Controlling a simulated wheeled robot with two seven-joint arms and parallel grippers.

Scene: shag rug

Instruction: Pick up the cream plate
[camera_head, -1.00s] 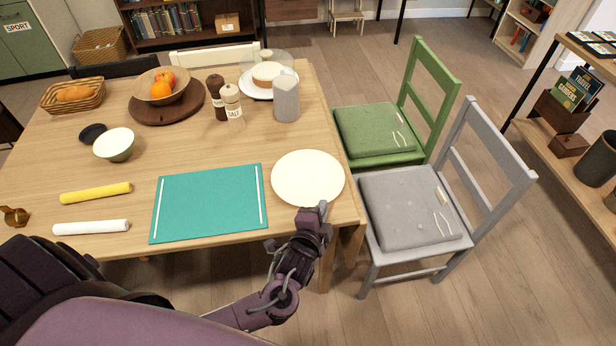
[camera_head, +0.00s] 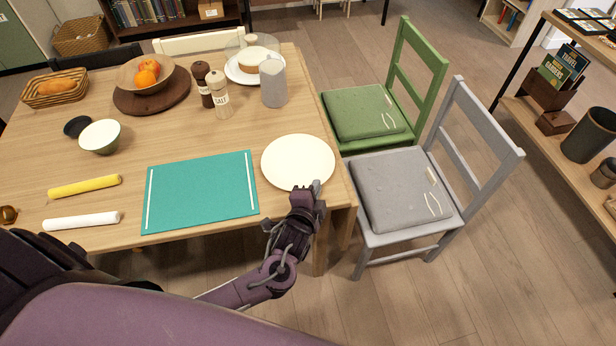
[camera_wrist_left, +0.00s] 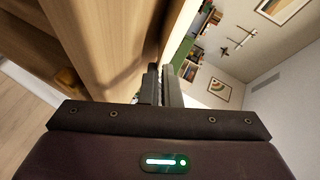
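The cream plate (camera_head: 298,160) is round and pale and lies at the right end of the wooden table (camera_head: 190,140), right of the teal placemat (camera_head: 200,192). My left gripper (camera_head: 313,187) is at the plate's near rim, with its fingertips overlapping the rim. In the left wrist view my left gripper's fingers (camera_wrist_left: 160,84) are close together with only a narrow gap, and look shut on the rim. The plate is hard to make out there, and the contact itself is mostly hidden. No lift off the table is clear. My right gripper is not in view.
A grey pitcher (camera_head: 273,84), a salt shaker (camera_head: 221,96) and a white cake plate (camera_head: 240,73) stand behind the plate. A grey chair (camera_head: 400,190) and a green chair (camera_head: 365,112) stand close to the table's right side. A yellow roll (camera_head: 85,186) and white roll (camera_head: 80,221) lie left.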

